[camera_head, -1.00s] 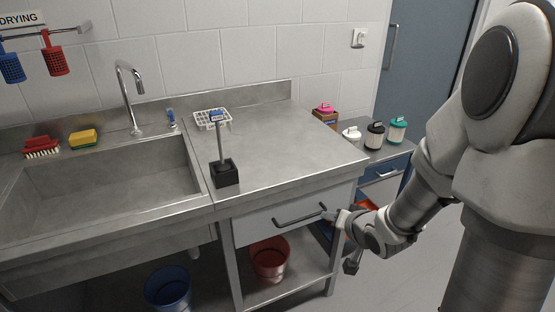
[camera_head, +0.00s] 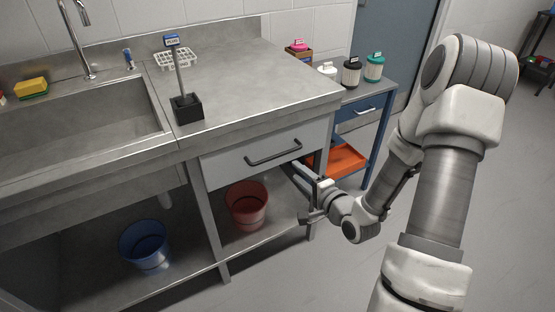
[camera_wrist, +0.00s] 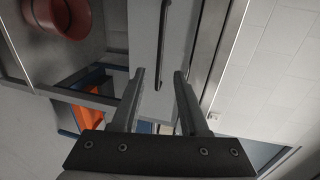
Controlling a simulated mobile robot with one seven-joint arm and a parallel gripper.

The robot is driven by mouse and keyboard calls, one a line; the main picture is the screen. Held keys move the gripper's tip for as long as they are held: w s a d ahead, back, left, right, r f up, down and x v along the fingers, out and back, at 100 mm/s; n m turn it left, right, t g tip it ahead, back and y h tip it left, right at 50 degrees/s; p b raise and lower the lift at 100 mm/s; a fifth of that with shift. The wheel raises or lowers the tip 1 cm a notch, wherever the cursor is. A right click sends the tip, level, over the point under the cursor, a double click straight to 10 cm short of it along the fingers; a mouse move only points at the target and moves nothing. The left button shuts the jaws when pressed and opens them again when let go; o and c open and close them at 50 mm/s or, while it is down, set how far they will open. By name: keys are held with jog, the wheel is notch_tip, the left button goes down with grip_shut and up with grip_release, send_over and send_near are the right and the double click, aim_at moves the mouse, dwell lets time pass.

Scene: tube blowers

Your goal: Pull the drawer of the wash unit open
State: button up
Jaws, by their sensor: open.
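The wash unit's drawer (camera_head: 227,164) has a pale front under the steel worktop and looks closed. Its dark bar handle (camera_head: 273,154) runs across the front. In the wrist view the drawer front (camera_wrist: 143,38) lies ahead, with the handle (camera_wrist: 163,40) running up the picture. My gripper (camera_head: 294,172) is by the right end of the drawer, to the right of the handle and slightly lower. In the wrist view my gripper (camera_wrist: 158,75) has its two fingers spread, with nothing held between them. The handle's near end lies in line with the space between the fingers; contact is not visible.
A red bucket (camera_head: 246,206) stands on the lower shelf under the drawer, and a blue bucket (camera_head: 145,246) stands further left. A blue trolley (camera_head: 365,117) with an orange tray (camera_head: 343,160) is close behind my gripper. The floor at the front right is clear.

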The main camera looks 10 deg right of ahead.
aim_at(277, 156)
jog(key=b+x, duration=0.2)
jog(key=x, duration=1)
jog(key=shift+w+a, duration=0.1)
jog(key=shift+w, duration=0.1)
grip_shut()
dwell(0.9)
